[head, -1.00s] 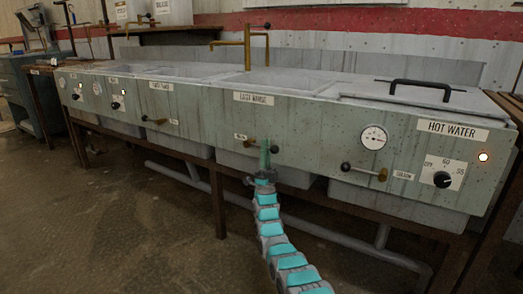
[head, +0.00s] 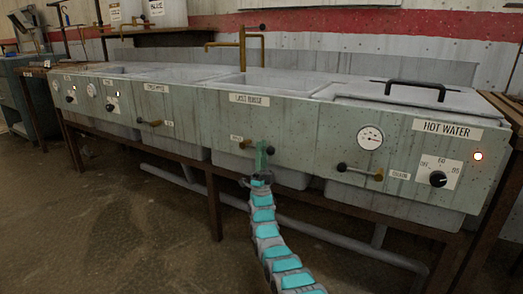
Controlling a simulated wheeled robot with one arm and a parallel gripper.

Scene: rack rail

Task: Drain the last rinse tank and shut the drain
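The tank labelled LAST RINSE (head: 249,99) sits in the middle of the long grey-green bench, with its top open. I cannot make out its water level. Its drain lever (head: 245,144), small, with a dark knob and a brass part, is on the front panel beside a small label. My gripper (head: 263,150) is at the panel, at or just right of this lever, and partly covers it. Its green fingers point up. I cannot tell whether they touch or grip the lever.
A brass tap (head: 242,45) stands behind the tank. To the right are the lidded HOT WATER tank (head: 447,129), a dial gauge (head: 370,137), another drain lever (head: 360,172) and a knob (head: 438,178). Table legs and a grey pipe (head: 310,232) run below. The floor in front is clear.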

